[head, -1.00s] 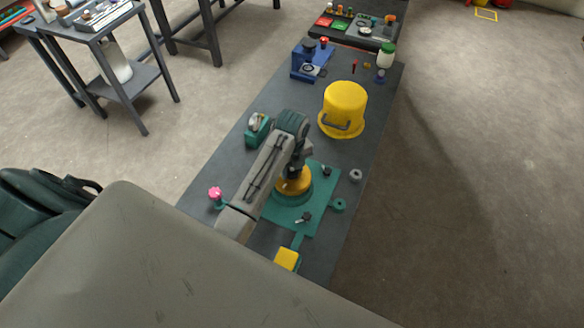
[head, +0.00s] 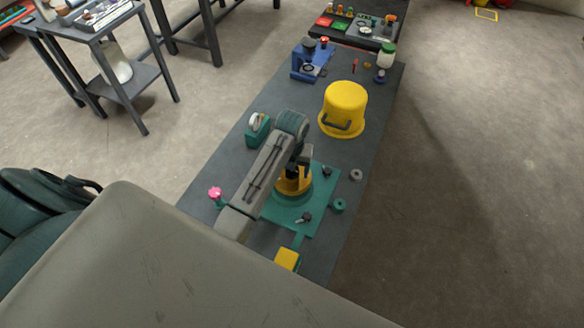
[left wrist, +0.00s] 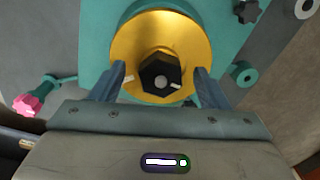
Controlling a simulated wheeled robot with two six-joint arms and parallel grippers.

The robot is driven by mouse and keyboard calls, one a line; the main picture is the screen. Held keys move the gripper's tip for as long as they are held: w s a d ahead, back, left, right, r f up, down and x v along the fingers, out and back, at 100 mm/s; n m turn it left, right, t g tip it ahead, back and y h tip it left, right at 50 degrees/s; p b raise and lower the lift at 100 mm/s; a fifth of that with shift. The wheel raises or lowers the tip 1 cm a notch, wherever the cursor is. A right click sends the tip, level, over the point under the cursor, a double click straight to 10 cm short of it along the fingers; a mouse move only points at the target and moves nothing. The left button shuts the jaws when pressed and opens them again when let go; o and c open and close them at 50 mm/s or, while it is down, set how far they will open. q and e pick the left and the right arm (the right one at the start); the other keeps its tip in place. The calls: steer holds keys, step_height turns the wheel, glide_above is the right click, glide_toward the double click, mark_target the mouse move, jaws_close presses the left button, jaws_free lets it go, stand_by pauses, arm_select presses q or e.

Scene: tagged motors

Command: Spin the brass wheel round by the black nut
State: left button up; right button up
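The brass wheel (left wrist: 130,42) is a flat gold disc on a teal base plate (head: 285,212). The black nut (left wrist: 158,75) is at its middle, with a pale stud end in it. In the head view the wheel (head: 291,188) is partly hidden under my left arm, and the nut cannot be seen there. My left gripper (left wrist: 161,72) is over the wheel, its fingers on either side of the nut with a visible gap at each side. It is open and also shows from above in the head view (head: 297,176). My right gripper is not in view.
Black knobs (head: 304,218) stand on the plate. A pink knob (head: 215,193) is to the left, a yellow block (head: 287,259) at the near end, and grey and green rings (head: 339,205) to the right. A yellow bucket (head: 345,107) and a blue fixture (head: 309,62) stand farther back.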

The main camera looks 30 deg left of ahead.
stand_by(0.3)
arm_select(q)
steer(key=n, duration=1.5)
steer(key=shift+d, duration=0.1)
